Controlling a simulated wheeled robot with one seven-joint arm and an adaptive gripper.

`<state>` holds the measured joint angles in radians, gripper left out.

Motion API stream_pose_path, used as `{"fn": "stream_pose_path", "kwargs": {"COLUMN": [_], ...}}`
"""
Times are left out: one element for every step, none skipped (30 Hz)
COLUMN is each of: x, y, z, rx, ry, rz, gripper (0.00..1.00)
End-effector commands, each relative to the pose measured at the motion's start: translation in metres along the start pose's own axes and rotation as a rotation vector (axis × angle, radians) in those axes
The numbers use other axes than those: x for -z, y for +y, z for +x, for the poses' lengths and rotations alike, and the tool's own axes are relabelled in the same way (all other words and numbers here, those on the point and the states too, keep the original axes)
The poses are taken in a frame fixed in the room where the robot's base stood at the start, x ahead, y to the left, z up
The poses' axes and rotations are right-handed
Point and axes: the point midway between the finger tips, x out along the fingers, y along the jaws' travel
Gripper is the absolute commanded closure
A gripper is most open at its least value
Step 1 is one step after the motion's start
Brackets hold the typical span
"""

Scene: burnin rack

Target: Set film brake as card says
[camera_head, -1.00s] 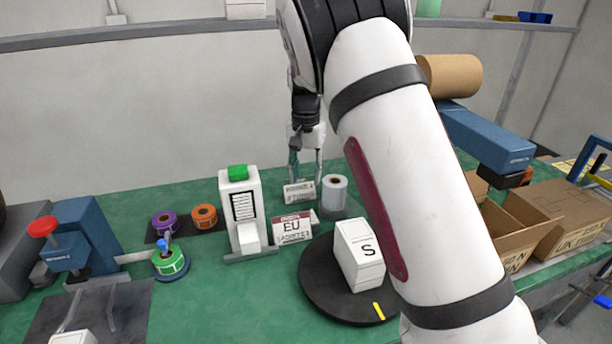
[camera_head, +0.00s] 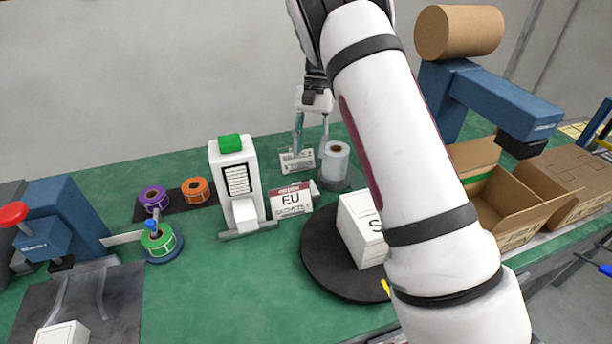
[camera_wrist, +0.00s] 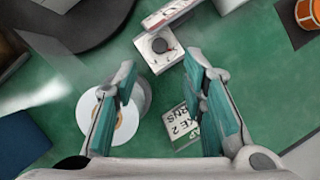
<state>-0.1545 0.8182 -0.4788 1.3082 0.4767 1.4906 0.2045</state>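A white block with a dark round dial (camera_wrist: 160,44), likely the film brake, lies ahead of my fingertips in the wrist view. I cannot read its setting. A white film roll (camera_head: 336,162) stands on a dark base; in the wrist view the roll (camera_wrist: 115,120) is partly behind my left finger. A small card (camera_head: 297,162) stands left of the roll. In the wrist view the card (camera_wrist: 183,128) is partly hidden by my right finger; "KE 2" and "RNS" are readable. My gripper (camera_wrist: 160,75) is open and empty above them.
An EU sign (camera_head: 291,201) stands in front of the card, beside a white label dispenser (camera_head: 238,180). A black turntable (camera_head: 320,270) with a white S box (camera_head: 358,230) is close in front. Open cartons (camera_head: 510,215) stand at right. The front middle of the green table is clear.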

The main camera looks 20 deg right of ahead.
Motion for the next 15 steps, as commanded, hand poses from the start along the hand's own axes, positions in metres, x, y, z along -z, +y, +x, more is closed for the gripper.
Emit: {"fn": "stream_pose_path", "kwargs": {"x": [-0.002, -0.002, -0.001, -0.002, -0.001, -0.001, -0.001, -0.001, -0.001, -0.001, -0.001, -0.001, 0.0, 0.0, 0.0], "y": [0.0, 0.0, 0.0, 0.001, 0.001, 0.001, 0.0, 0.0, 0.001, 0.001, 0.0, 0.0, 0.0, 0.001, 0.0], "z": [0.011, 0.017, 0.025, 0.03, 0.036, 0.044, 0.049, 0.054, 0.06, 0.064, 0.068, 0.073, 0.076, 0.078, 0.081], "rx": [-0.002, -0.002, -0.002, -0.003, -0.003, -0.002, -0.002, -0.002, -0.003, -0.002, -0.001, -0.001, -0.001, -0.001, -0.001], "ry": [-0.003, -0.004, -0.002, -0.003, -0.002, -0.003, -0.002, -0.001, -0.002, -0.001, -0.001, -0.001, -0.001, 0.0, 0.0], "rz": [0.002, 0.002, 0.001, 0.002, 0.002, 0.002, 0.002, 0.001, 0.001, 0.001, 0.001, 0.002, 0.002, 0.002, 0.002], "gripper": [0.62, 0.62, 0.62, 0.62, 0.62, 0.62, 0.62, 0.62, 0.62, 0.62, 0.62, 0.62, 0.62, 0.62, 0.62]}}
